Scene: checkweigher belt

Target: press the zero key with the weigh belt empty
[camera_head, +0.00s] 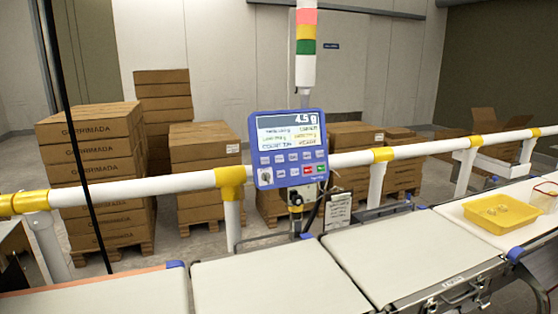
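A blue control panel (317,176) stands on a post behind the belts. Its lit screen (291,134) has a top line that seems to read 4.5 g, with smaller text below. Rows of small keys (279,158) sit under the screen, with a red and a green key at lower right. The key labels are too small to read, so I cannot tell which is zero. The middle belt section (275,280) below the panel is empty, and so is the section to its right (410,255). Neither gripper is in view.
A yellow tray (501,224) lies on the far right belt. A white rail with yellow joints (230,178) runs behind the belts, near the panel. A signal tower (306,47) rises above it. Stacked cartons (90,170) stand behind. A clipboard (338,210) hangs below the panel.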

